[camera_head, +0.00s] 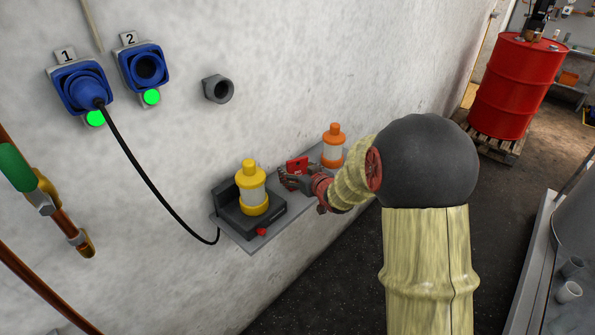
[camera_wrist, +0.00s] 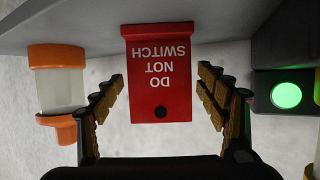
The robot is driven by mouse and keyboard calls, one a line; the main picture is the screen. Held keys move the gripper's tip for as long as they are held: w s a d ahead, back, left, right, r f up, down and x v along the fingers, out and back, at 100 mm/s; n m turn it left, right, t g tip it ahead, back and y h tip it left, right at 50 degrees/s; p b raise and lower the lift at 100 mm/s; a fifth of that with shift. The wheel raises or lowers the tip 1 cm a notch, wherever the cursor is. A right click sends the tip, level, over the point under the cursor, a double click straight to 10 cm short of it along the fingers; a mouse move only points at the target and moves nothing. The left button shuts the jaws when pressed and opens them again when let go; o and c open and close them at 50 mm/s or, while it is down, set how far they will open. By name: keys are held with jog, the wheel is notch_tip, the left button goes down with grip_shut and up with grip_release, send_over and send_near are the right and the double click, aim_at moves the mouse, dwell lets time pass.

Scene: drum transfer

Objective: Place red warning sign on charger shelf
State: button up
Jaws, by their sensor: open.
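The red warning sign (camera_head: 296,165) stands on the wall shelf (camera_head: 255,242), between the yellow lantern and the orange lantern. In the wrist view, which is upside down, the sign (camera_wrist: 158,75) reads "DO NOT SWITCH" and its base meets the shelf (camera_wrist: 215,18). My gripper (camera_head: 291,179) is at the sign, partly covering it in the head view. In the wrist view my gripper (camera_wrist: 160,82) is open, one finger on each side of the sign, with narrow gaps showing. The black charger (camera_head: 233,208) is on the shelf's left part.
The yellow lantern (camera_head: 252,188) sits in the charger, left of my gripper. The orange lantern (camera_head: 333,147) stands close on the right, also in the wrist view (camera_wrist: 57,90). A black cable (camera_head: 147,178) hangs from wall socket 1 (camera_head: 81,86) to the shelf.

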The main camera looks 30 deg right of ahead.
jog(key=shift+r, duration=0.25)
jog(key=s+a+r+g+h+p, duration=0.1)
jog(key=s+a+r+g+p, duration=0.15)
jog(key=s+r, duration=0.6)
jog(key=s+a+r+g+h+p, duration=0.1)
jog(key=s+a+r+h, duration=0.3)
jog(key=s, duration=0.7)
jog(key=s+a+r+g+y, duration=0.1)
jog(key=s+a+g+y, duration=0.1)
jog(key=s+a, duration=0.3)
jog(key=s+a+r+g+y, duration=0.1)
jog(key=s+a, duration=0.5)
jog(key=s, duration=0.7)
jog(key=shift+s+a+r+n+g+y, duration=0.2)
jog(key=shift+s+n+g+y, duration=0.15)
jog(key=shift+g+y, duration=0.65)
jog(key=shift+t, duration=0.25)
